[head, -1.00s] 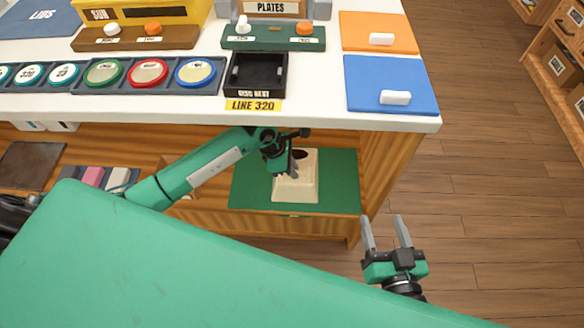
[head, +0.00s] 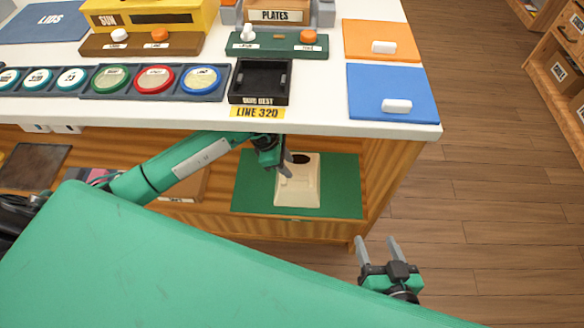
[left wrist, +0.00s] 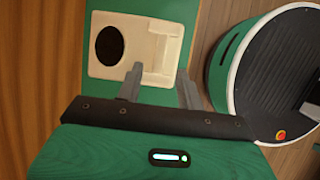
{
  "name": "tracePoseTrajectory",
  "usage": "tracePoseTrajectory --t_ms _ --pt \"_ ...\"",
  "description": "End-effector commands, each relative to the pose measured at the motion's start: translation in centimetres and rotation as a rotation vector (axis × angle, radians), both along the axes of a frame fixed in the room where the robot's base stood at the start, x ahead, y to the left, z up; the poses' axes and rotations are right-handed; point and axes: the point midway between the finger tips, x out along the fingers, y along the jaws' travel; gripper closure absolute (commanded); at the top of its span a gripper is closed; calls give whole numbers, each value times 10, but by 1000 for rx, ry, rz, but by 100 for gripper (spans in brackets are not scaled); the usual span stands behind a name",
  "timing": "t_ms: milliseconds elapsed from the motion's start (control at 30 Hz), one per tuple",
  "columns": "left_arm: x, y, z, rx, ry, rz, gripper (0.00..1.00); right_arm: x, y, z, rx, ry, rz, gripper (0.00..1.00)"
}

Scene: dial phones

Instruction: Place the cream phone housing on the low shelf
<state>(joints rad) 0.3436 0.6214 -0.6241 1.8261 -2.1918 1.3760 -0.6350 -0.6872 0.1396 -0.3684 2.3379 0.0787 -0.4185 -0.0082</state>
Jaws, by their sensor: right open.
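The cream phone housing (head: 300,192) rests on the green mat (head: 247,190) on the low shelf, under the counter. In the left wrist view the housing (left wrist: 140,30) shows its dark round opening and a stepped recess. My left gripper (head: 287,171) is at the housing's left side, under the counter edge. In the left wrist view its two fingers (left wrist: 160,78) stand apart, one over the housing's near edge and one by its right corner; whether they touch it I cannot tell. My right gripper (head: 377,243) is open and empty over the floor, right of the shelf.
The white counter (head: 330,118) overhangs the shelf, with a black tray (head: 260,82), a blue mat (head: 375,85) and an orange mat (head: 360,35) on top. A dark pad (head: 32,165) lies farther left on the shelf.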

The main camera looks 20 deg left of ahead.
Motion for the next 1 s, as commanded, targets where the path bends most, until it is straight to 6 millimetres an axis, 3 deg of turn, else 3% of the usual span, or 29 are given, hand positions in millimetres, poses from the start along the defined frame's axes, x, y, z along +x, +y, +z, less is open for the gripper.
tracePoseTrajectory --t_ms 133,233,333,433,500,633,733,833,900,1000 --pt "-2 5 15 -4 0 0 62 1 -5 1 -21 26 -2 42" --pt "-11 -8 17 -64 18 5 62 1 -6 -1 -27 36 -2 42" --pt "-32 -45 22 -237 65 29 62 1 -6 -1 -28 37 -3 42" --pt "-63 -99 43 -523 160 99 62 2 -6 -1 -28 36 -3 42" --pt "-83 -132 68 -753 256 182 62 2 -6 -1 -27 36 -2 42" --pt "-104 -165 121 -1148 467 386 62 2 -6 0 -27 35 -3 42" --pt "-108 -168 155 -1420 662 586 62 2 -6 0 -27 35 -3 42" --pt "-105 -156 177 -1658 876 818 62 2 -6 0 -27 35 -3 42" --pt "-101 -142 181 -1800 1042 1001 62 2 -6 0 -27 35 -3 42" --pt "-99 -119 171 -1957 1294 1283 62 2 -6 0 -27 34 -3 42"
